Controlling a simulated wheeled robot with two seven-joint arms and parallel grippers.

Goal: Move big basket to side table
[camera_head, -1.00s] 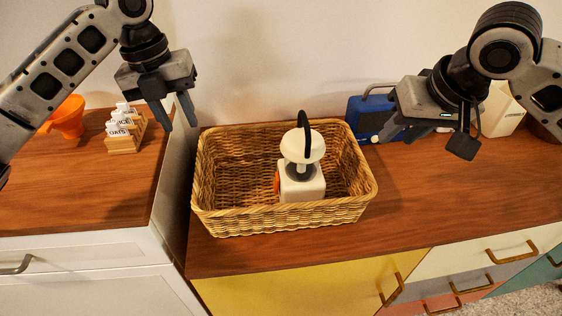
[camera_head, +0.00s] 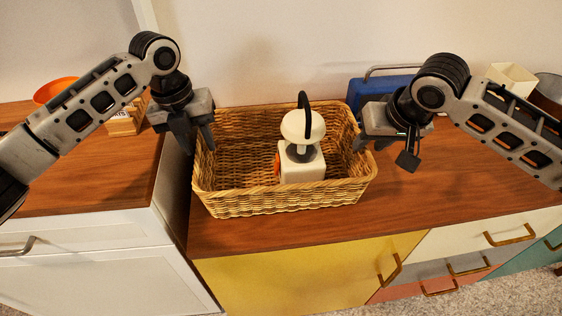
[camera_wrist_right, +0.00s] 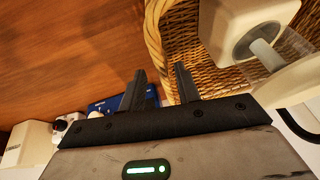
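The big wicker basket (camera_head: 285,203) stands on the brown wooden counter. A white device with a dark curved handle (camera_head: 303,150) is inside it, with a bit of orange beside it. My left gripper (camera_head: 200,150) points down at the basket's left rim, fingers apart; I cannot tell whether they straddle the rim. My right gripper (camera_head: 371,146) is at the basket's right rim, fingers apart. In the right wrist view, the basket's rim (camera_wrist_right: 154,35) lies ahead of the open right fingers (camera_wrist_right: 160,78), roughly in line with the gap between them.
A white cabinet with a wooden top (camera_head: 90,180) stands left, bearing an orange funnel-like bowl (camera_head: 55,90) and a small wooden card holder (camera_head: 124,125). A blue box with a handle (camera_head: 385,88) stands behind my right gripper. The counter (camera_head: 480,180) is clear at front right.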

